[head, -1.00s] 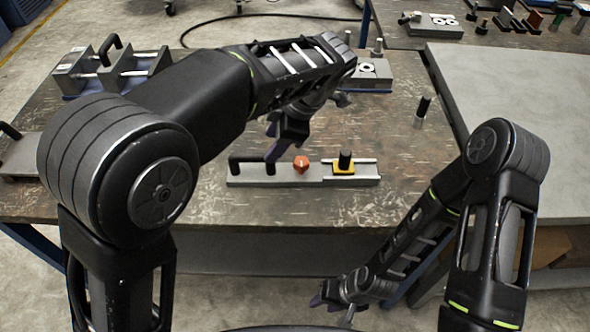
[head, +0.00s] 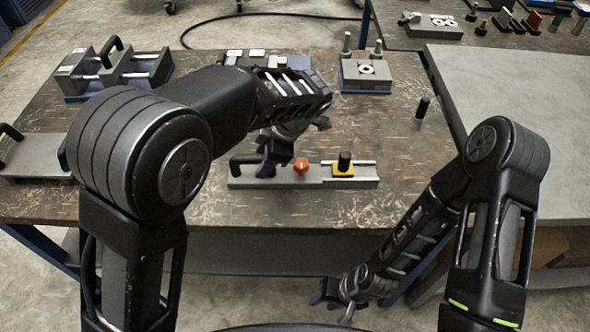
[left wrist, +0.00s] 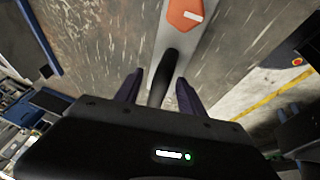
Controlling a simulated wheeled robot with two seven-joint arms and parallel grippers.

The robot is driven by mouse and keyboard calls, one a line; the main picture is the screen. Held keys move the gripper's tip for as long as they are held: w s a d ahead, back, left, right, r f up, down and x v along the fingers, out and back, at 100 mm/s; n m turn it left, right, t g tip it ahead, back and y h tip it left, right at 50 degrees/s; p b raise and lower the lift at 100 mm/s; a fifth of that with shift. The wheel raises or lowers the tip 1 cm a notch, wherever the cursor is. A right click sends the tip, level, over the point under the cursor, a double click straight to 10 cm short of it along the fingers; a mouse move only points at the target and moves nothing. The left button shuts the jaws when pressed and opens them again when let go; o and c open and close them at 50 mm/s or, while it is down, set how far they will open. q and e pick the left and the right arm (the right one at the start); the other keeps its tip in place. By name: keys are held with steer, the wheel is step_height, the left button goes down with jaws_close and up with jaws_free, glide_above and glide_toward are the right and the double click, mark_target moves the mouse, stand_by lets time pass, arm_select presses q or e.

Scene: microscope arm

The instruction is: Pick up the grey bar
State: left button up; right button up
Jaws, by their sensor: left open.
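The grey bar (head: 312,184) lies on the near part of the worktable. It carries a black handle at its left end, an orange-red knob (head: 302,166) and a yellow block with a black knob (head: 343,165). My left gripper (head: 268,169) is at the handle end and partly hides the handle. In the left wrist view, the open fingers (left wrist: 158,88) stand on either side of the black handle (left wrist: 168,70); I cannot tell whether they touch it. My right gripper (head: 334,298) is low in front of the table, away from the bar; its jaw state is unclear.
A grey fixture with two posts (head: 366,76) stands behind the bar. A black-topped pin (head: 422,108) stands to the right. A grey block with a black handle (head: 113,66) is at the back left. The table between the bar and the pin is clear.

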arm_select(q)
steer(key=shift+a+f, duration=0.1)
steer(key=shift+f, duration=0.2)
stand_by(0.4)
jaws_close()
stand_by(0.3)
steer(key=shift+w+r, duration=0.1)
steer(key=shift+r, duration=0.05)
stand_by(0.8)
